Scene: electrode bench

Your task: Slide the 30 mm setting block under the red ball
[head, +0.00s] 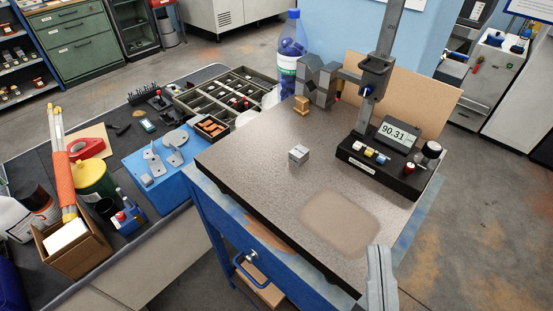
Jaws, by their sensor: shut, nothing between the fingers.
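A small grey metal block (299,154) with a marking on top, which looks like the setting block, sits on the granite plate (255,160). The marking is too small to read. The height gauge (385,165) stands at the plate's back right, its display showing about 90.31. A small red spot, which looks like the red ball (338,99), shows at the left end of the gauge's arm, above the plate. The block is in front of and left of it, apart from it. My gripper (379,249) is at the plate's front right, shut and empty, away from the block.
Dark grey angular blocks (316,82) and a brass piece (301,106) stand at the plate's back, near the ball. A bottle (288,50) is behind them. A brownish patch (341,223) marks the plate's front. The plate between block and gripper is clear.

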